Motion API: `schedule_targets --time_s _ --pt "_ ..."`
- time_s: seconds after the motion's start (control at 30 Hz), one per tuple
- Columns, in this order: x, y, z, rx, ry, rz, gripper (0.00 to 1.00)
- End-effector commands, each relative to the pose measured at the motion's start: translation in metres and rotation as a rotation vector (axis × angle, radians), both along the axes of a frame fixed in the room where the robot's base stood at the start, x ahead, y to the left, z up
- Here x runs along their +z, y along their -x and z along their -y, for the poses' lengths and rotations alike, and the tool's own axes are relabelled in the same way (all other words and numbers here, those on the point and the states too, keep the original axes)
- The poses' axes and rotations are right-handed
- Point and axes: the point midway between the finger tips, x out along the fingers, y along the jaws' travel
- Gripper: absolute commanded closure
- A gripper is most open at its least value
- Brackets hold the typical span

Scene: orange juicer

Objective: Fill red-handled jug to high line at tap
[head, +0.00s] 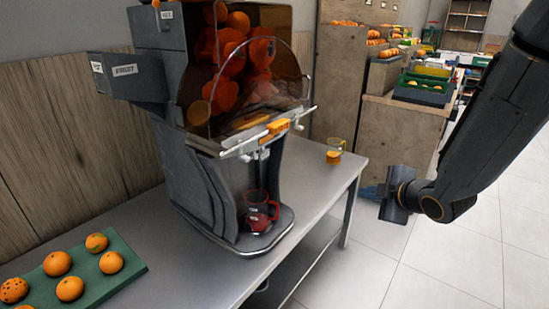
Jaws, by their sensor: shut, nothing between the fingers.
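The red-handled jug (259,212) stands upright on the drip tray (268,241) of the orange juicer (205,150), below the tap (262,154). There is dark red in its lower part, but I cannot tell the juice level or see its lines clearly. My gripper (392,194) is off to the right of the table, apart from the jug and touching nothing. Its fingers are hard to make out at this size; it looks shut and empty.
A second jug with a yellow handle (335,150) and some orange juice stands at the table's far right corner. A green tray (115,277) of oranges lies at the front left. Produce crates (420,92) sit on cabinets behind. The floor on the right is clear.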

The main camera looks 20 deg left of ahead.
Motion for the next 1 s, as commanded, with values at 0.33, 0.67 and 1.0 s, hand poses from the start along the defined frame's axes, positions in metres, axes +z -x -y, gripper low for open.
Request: schedule_targets --time_s 0.33,0.67,1.0 --pt "0.050 0.037 -0.115 0.627 -0.110 0.579 1.00" --pt "0.066 0.058 -0.130 0.727 -0.170 0.722 1.00" --pt "0.066 0.056 -0.135 0.727 -0.170 0.720 1.00"
